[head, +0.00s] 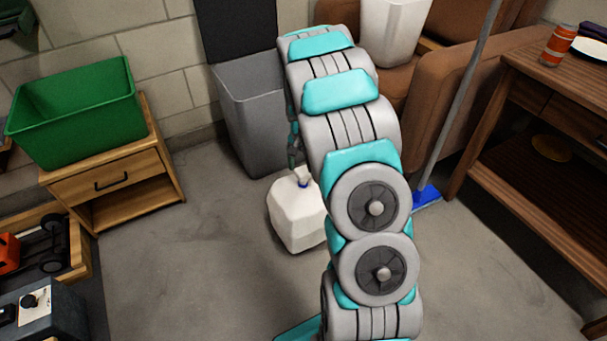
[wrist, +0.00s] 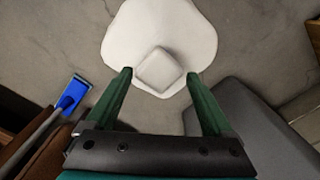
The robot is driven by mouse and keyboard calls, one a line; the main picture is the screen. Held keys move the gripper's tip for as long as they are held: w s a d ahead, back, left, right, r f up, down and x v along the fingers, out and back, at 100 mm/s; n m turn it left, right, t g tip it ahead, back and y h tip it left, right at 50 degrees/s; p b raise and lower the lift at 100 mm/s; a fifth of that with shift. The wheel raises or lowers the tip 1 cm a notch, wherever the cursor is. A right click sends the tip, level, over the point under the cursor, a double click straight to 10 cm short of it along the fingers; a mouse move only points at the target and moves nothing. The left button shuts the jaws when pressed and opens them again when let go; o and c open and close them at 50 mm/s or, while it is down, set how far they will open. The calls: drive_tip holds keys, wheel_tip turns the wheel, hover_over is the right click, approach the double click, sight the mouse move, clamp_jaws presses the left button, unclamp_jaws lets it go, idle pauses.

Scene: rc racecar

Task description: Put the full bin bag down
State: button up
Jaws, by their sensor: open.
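The full bin bag (head: 294,218) is white, with a small blue spot near its top. It appears to stand upright on the grey floor, in front of the grey bin. My gripper (head: 294,162) is just above the bag's top, partly hidden by my arm. In the wrist view the bag (wrist: 160,25) lies beyond the fingertips, with its pale squarish top knot nearest. My gripper (wrist: 160,76) is open, with its two green fingers spread on either side of the knot and apart from it.
An open grey bin (head: 252,112) stands behind the bag. A green tub (head: 75,115) sits on a wooden cabinet (head: 120,180) at left. A blue broom (head: 426,195) leans by a brown armchair (head: 440,90). A wooden table (head: 520,120) is at right. Floor around the bag is clear.

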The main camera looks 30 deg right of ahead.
wheel_tip(320, 180, up, 8)
drive_tip(key=shift+f, duration=0.15)
drive_tip(key=s+a+r+n, duration=0.2)
drive_tip(key=s+a+r, duration=0.25)
drive_tip(key=s, duration=0.35)
drive_tip(key=s+a+r+n+g, duration=0.1)
drive_tip(key=s+a+r+n, duration=0.1)
drive_tip(key=s+a+r, duration=0.45)
drive_tip(key=s+a+r+n, duration=0.2)
drive_tip(key=s+a, duration=0.1)
drive_tip(key=s, duration=0.6)
drive_tip(key=s+a+n, duration=0.1)
drive_tip(key=s+n, duration=0.1)
drive_tip(key=s, duration=0.5)
drive_tip(key=s+a+n, duration=0.2)
drive_tip(key=s, duration=0.5)
drive_tip(key=shift+s+a+g, duration=0.3)
drive_tip(key=shift+s+g, duration=0.05)
drive_tip(key=shift+g, duration=0.05)
drive_tip(key=shift+d, duration=0.1)
